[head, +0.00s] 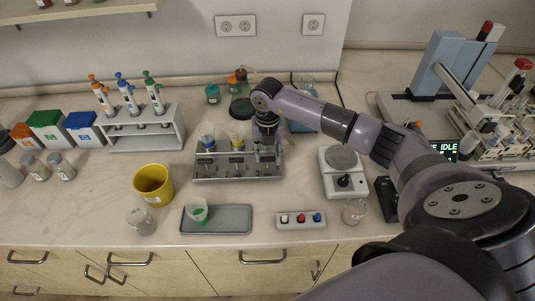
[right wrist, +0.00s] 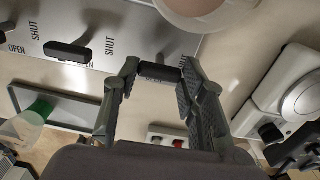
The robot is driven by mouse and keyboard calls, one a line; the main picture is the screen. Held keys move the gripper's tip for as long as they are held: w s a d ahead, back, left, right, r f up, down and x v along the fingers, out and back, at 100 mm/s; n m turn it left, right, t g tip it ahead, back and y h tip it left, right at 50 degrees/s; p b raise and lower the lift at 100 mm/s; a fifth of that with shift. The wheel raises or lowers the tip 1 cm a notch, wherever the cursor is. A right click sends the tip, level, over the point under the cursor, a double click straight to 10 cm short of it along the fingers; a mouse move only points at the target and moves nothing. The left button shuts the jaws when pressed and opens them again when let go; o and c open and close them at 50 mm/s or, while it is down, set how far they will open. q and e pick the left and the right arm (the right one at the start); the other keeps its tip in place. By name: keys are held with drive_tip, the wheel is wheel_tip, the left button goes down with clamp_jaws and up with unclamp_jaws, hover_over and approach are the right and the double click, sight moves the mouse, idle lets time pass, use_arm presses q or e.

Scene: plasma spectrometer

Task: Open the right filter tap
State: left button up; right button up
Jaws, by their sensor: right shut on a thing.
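The grey filter stand (head: 205,176) stands mid-counter with taps along its front panel. My right gripper (head: 267,152) reaches down at its right end and hides much of that end. In the right wrist view, my right gripper (right wrist: 157,85) has its fingers on both sides of the black handle of the right filter tap (right wrist: 160,72), shut on it. Another black tap handle (right wrist: 70,52) lies to the left, between OPEN and SHUT labels. My left gripper is not in view.
A grey tray (head: 240,219) with a green-filled cup, and a small block with coloured buttons (head: 300,221), lie in front. A yellow cup (head: 153,183) stands left and a round-plated device (head: 342,160) right. Pipettes stand in a rack (head: 165,139).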

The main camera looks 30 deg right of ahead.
drive_tip(key=n+b, duration=0.4)
drive_tip(key=shift+f, duration=0.2)
drive_tip(key=n+b, duration=0.4)
drive_tip(key=n, duration=0.1)
drive_tip(key=shift+b, duration=0.35)
drive_tip(key=n+b, duration=0.3)
drive_tip(key=n, duration=0.1)
drive_tip(key=shift+r+n, duration=0.1)
drive_tip(key=shift+n, duration=0.3)
drive_tip(key=shift+r+n+b, duration=0.15)
drive_tip(key=shift+n+b, duration=1.05)
drive_tip(key=shift+n, duration=0.8)
drive_tip(key=o, duration=1.2)
drive_tip(key=shift+c, duration=0.2)
